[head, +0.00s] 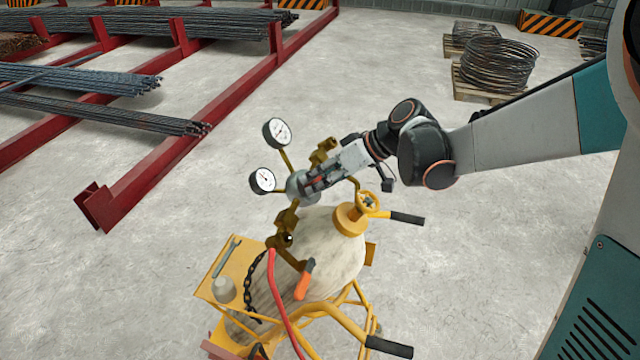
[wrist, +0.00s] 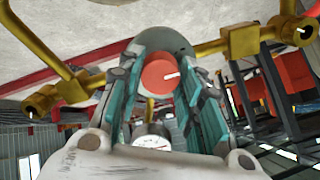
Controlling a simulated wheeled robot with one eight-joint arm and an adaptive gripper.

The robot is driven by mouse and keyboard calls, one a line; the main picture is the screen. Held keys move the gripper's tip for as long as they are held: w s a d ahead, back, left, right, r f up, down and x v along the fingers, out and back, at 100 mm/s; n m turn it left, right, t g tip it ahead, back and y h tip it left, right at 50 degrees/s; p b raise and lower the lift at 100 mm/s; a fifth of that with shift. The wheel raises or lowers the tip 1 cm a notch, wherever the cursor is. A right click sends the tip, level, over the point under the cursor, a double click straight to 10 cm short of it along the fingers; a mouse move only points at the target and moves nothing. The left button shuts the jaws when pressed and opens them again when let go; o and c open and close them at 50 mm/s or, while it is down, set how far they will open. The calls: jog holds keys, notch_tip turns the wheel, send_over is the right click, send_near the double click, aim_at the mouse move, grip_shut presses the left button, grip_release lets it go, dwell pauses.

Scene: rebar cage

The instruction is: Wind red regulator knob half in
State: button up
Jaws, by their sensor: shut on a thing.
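The red regulator knob (wrist: 160,73) shows in the wrist view between the two teal-padded fingers of my gripper (wrist: 160,85). A white mark runs on its face, pointing to the right. My gripper is shut on the knob. In the head view my gripper (head: 312,183) reaches from the right to the grey regulator body (head: 298,187), and the knob is mostly hidden by the fingers. Two white-faced gauges, an upper one (head: 277,132) and a lower one (head: 263,181), stand out to the left of the regulator.
The regulator sits above a pale cylinder (head: 325,240) on a yellow cart (head: 230,268) with black-gripped handles. A yellow handwheel valve (head: 368,202) is just below my wrist. A red hose (head: 281,300) hangs in front.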

jog(key=m+b, duration=0.2)
jog(key=m, duration=0.2)
jog(key=shift+d+f+m, duration=0.1)
jog(key=shift+m, duration=0.2)
jog(key=m+b, duration=0.1)
jog(key=m, duration=0.3)
jog(key=shift+y+b, duration=0.3)
jog(key=shift+y, duration=0.1)
jog(key=m+b, duration=0.1)
jog(key=m, duration=0.4)
jog(key=shift+d, duration=0.1)
jog(key=shift+m+y+b, duration=0.3)
jog(key=shift+m+b, duration=0.35)
jog(key=shift+m, duration=1.45)
jog(key=o, duration=1.1)
jog(key=shift+d, duration=0.1)
